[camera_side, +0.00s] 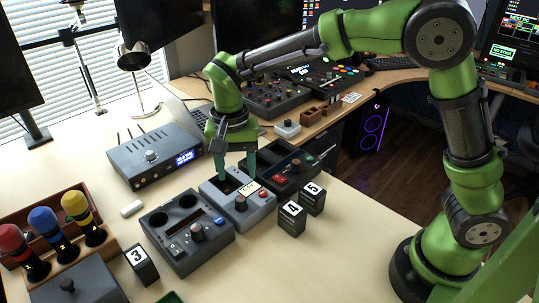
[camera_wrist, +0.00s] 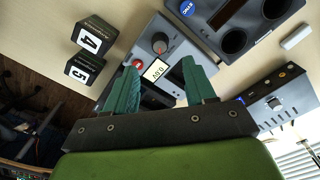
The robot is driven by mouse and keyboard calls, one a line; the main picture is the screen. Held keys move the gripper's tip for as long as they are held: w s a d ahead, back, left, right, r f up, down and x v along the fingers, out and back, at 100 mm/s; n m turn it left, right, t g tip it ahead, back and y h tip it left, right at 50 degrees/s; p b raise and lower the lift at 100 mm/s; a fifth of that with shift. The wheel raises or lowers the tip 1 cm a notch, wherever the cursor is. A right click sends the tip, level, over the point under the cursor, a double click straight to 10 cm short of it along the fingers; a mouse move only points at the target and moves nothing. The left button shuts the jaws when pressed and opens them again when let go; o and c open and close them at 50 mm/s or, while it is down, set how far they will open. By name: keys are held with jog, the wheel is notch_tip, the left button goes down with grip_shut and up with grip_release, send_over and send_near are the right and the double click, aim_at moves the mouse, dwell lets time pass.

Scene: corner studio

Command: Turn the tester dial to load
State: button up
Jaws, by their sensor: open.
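The tester is a light grey box (camera_side: 262,208) in the middle of the desk, between two other devices. It has a dark round dial (camera_side: 241,203), a small pale display, and a red button. In the wrist view the dial (camera_wrist: 160,43) is just beyond my fingertips. The display (camera_wrist: 157,70) and red button (camera_wrist: 138,63) lie between and beside the fingers. My gripper (camera_side: 236,172) points down over the back part of the tester, with its teal fingers apart and nothing between them. It also shows in the wrist view (camera_wrist: 160,66). The dial's setting is too small to read.
A grey two-well device (camera_side: 187,255) stands left of the tester, and a dark device (camera_side: 299,178) right. Cubes marked 4 (camera_side: 291,219) and 5 (camera_side: 312,197) stand close in front. A blue-display box (camera_side: 155,155) is behind. The desk at front right is clear.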

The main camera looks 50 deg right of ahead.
notch_tip(320, 180, up, 8)
jog(key=shift+f, duration=0.2)
jog(key=shift+a, duration=0.1)
